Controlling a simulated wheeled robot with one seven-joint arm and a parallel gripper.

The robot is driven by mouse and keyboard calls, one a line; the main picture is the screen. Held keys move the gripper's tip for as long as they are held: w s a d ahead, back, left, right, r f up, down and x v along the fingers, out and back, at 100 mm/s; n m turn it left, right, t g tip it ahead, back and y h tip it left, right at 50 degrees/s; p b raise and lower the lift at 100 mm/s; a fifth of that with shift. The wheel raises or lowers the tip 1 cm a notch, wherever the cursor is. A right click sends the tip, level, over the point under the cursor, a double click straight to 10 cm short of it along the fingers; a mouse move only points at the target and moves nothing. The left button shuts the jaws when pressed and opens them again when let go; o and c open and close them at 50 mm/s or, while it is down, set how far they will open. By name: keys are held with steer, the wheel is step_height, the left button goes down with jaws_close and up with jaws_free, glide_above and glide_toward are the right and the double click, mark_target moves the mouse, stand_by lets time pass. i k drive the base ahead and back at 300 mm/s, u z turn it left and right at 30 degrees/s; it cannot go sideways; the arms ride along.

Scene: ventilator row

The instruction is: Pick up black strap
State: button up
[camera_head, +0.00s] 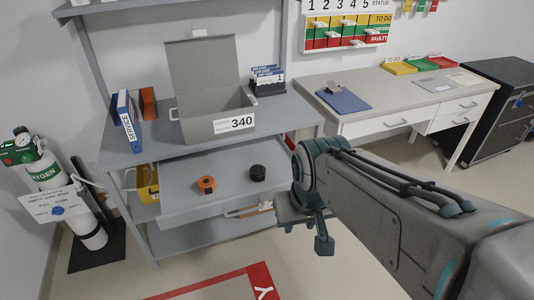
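A black strap (257,173), coiled into a small round roll, lies on the pulled-out grey shelf (225,202) below the bench top. An orange roll (206,184) lies to its left on the same shelf, a little apart from it. My gripper (305,236) hangs to the right of the shelf and in front of it, clear of both rolls. Its two fingertips look spread apart, with nothing seen between them. My arm comes in from the right and hides part of the floor and the right end of the bench.
An open grey box labelled 340 (217,124) stands on the bench above the shelf. Binders (129,121) stand at left. An oxygen cylinder (45,178) is by the left wall. A white desk (408,103) stands at right. The front floor is partly clear.

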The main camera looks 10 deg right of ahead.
mark_target(258, 172)
steer(key=k, duration=0.65)
steer(key=u, duration=0.4)
steer(key=i, duration=1.45)
steer(key=z, duration=0.7)
